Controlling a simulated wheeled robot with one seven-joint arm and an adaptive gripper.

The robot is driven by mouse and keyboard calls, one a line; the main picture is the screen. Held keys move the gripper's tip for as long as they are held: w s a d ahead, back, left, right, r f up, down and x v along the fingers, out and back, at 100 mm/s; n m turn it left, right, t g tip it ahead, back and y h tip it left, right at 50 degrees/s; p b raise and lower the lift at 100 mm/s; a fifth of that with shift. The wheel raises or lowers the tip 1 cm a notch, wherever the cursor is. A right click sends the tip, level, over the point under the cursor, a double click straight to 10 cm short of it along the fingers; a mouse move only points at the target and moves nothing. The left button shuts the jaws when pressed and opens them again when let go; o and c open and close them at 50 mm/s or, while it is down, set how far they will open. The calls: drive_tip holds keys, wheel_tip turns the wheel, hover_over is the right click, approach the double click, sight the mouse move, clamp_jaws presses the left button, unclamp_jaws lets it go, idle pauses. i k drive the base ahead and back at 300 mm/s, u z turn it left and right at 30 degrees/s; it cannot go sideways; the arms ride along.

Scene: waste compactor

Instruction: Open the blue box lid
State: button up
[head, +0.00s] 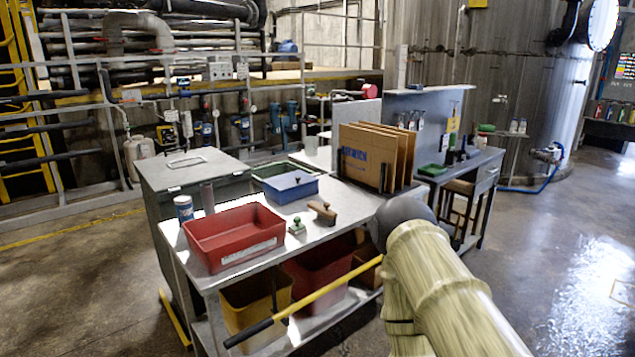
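The blue box (290,190) sits on the metal workbench, behind the red bin and in front of a green-rimmed tray. My arm, in a pale yellow sleeve, enters from the lower right and reaches a dark rounded part at the bench's right front. My gripper is not visible, so I cannot tell where it is relative to the box.
A red bin (234,237), a small green-topped object (297,227) and a brown wooden block (322,211) stand on the workbench (345,200). Cardboard sheets (365,157) stand upright right of the box. A yellow bar (325,293) crosses the bench front. Floor is open at right.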

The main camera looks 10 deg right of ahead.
sight(284, 181)
drive_tip(key=z, duration=0.15)
drive_tip(key=i, duration=1)
drive_tip(key=z, duration=0.8)
drive_tip(key=k, duration=0.95)
drive_tip(key=u, duration=0.85)
drive_tip(key=i, duration=0.5)
